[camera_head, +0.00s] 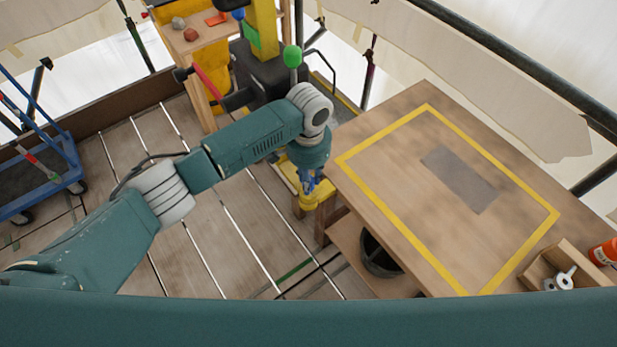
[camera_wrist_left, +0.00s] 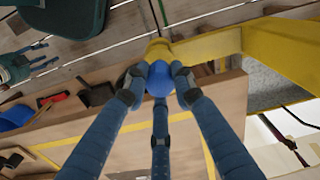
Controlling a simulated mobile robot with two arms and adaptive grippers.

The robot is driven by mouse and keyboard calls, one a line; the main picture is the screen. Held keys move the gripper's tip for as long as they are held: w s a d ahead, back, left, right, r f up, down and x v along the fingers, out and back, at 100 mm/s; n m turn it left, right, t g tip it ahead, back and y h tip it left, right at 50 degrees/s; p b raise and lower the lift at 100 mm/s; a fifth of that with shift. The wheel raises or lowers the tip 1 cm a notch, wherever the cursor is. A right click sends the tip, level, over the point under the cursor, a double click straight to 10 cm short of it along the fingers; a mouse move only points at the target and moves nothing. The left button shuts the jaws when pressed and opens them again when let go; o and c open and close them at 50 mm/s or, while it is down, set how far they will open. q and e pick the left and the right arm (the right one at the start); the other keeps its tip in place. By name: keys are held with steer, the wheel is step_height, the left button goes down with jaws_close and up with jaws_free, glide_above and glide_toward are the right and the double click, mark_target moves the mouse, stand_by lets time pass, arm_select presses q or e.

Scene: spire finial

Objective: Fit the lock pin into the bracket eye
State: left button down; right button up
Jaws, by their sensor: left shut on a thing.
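The lock pin shows as a blue round knob (camera_wrist_left: 159,78) in the left wrist view; its shank is hidden behind the knob. My left gripper (camera_wrist_left: 160,88) has its three blue fingers closed around the knob. Right behind the knob is the yellow end of the bracket (camera_wrist_left: 157,47). I cannot tell whether the pin is inside the eye. In the head view my left gripper (camera_head: 311,182) points down over the yellow bracket (camera_head: 322,191) beside the table's left edge. My right gripper (camera_wrist_left: 42,60) shows small at the left wrist view's left edge, its fingers apart and empty.
A wooden table (camera_head: 400,120) with a yellow-taped outline and a grey patch stands on the right, its top mostly clear. A black bucket (camera_head: 380,254) sits below it. A wooden box (camera_head: 565,262) with white parts and an orange bottle (camera_head: 605,252) are at its right.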

arm_select(q)
steer(key=shift+f+b, duration=0.65)
steer(key=shift+f, duration=0.75)
steer(key=c, duration=1.4)
jaws_free()
steer(key=shift+o, duration=0.2)
steer(key=shift+r, duration=0.15)
step_height(320, 180, up, 7)
steer(key=shift+r, duration=0.1)
